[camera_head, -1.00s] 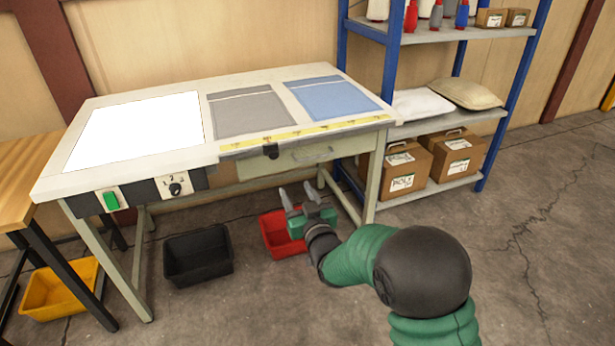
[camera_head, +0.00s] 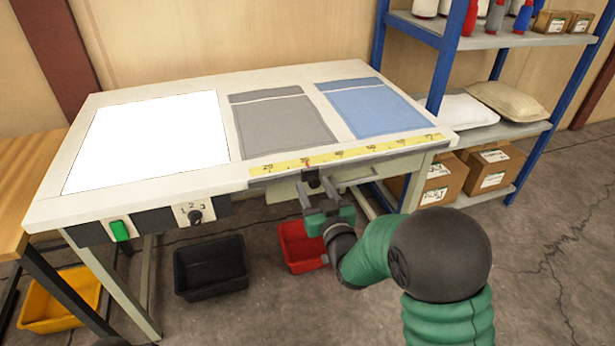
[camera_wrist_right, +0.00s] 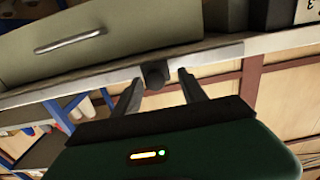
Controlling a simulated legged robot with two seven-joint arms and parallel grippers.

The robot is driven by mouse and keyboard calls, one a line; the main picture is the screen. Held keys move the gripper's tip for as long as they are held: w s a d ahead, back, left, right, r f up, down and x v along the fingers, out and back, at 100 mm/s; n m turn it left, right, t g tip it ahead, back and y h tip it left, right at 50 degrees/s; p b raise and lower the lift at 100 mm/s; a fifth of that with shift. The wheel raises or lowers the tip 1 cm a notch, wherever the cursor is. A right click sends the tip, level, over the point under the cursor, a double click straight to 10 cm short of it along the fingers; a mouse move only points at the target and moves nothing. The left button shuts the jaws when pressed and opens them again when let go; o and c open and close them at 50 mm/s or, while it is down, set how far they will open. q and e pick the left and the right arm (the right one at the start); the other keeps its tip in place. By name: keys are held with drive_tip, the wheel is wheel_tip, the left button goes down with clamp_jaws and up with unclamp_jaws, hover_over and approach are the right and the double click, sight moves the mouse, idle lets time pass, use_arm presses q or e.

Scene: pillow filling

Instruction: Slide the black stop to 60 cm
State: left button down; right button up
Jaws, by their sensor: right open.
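The black stop (camera_head: 313,180) hangs at the front edge of the worktable (camera_head: 150,193), below the yellow ruler (camera_head: 355,152), roughly under the 30 mark. My right gripper (camera_head: 316,187) is open just in front of it, fingers pointing at the table edge. In the right wrist view the stop (camera_wrist_right: 155,75) shows between the two open fingertips (camera_wrist_right: 159,86), with a gap on each side. I cannot tell whether the tips reach past its front face. My left gripper is not in view.
A drawer with a handle (camera_wrist_right: 70,40) sits under the tabletop. A switch panel with a green button (camera_head: 120,230) and a dial (camera_head: 195,215) is at the left front. Red (camera_head: 297,262) and black (camera_head: 210,285) bins stand on the floor. A blue-framed shelf (camera_head: 445,70) is at the right.

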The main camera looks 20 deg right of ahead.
drive_tip(key=shift+s+d, duration=0.15)
drive_tip(key=shift+d, duration=0.35)
drive_tip(key=shift+c, duration=0.3)
drive_tip(key=c, duration=0.5)
drive_tip(key=shift+a, duration=0.25)
clamp_jaws()
drive_tip(key=shift+d+r, duration=0.1)
drive_tip(key=shift+d, duration=0.05)
